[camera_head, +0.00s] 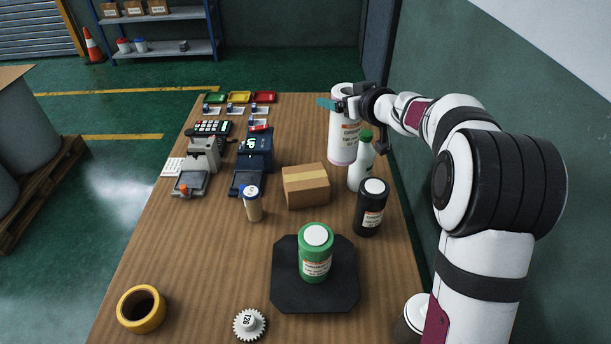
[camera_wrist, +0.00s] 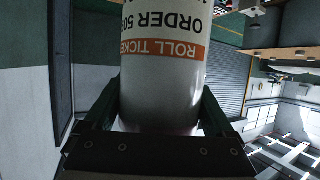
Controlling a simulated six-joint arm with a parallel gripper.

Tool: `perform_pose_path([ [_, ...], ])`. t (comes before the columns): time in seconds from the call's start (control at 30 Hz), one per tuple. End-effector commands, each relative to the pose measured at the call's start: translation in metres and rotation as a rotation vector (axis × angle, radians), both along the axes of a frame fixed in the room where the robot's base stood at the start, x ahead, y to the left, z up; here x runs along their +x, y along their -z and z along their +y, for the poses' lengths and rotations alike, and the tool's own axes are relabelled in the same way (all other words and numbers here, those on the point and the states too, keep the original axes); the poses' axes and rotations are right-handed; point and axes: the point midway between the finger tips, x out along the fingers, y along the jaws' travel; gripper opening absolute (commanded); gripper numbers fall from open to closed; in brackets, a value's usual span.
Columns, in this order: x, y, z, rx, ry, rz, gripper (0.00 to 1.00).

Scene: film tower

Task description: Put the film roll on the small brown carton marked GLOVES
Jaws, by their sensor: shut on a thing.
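A tall white roll (camera_head: 343,151) with a pinkish lower rim is upright at the far right of the table. My gripper (camera_head: 338,104) is shut on its upper part, reaching in from the right. In the wrist view the roll (camera_wrist: 165,75) fills the space between the two fingers, its orange-striped "ROLL TICKET" label upside down. I cannot tell whether its base touches the table. A small brown carton (camera_head: 306,190) with a tape strip lies nearer, at mid-table. No GLOVES mark is legible on it.
A white bottle with a green cap (camera_head: 361,168) and a black canister (camera_head: 370,210) stand between roll and near right edge. A green canister (camera_head: 316,262) stands on a black plate (camera_head: 315,298).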

Motion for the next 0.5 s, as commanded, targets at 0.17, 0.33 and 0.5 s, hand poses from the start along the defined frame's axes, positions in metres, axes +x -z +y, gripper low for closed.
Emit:
perform_pose_path([
  [0.17,0.007,0.002,-0.013,0.001,0.027,-0.001,0.00],
  [0.33,0.024,0.030,0.032,0.002,0.024,0.002,0.00],
  [0.5,0.040,0.056,0.072,0.000,0.025,0.000,0.00],
])
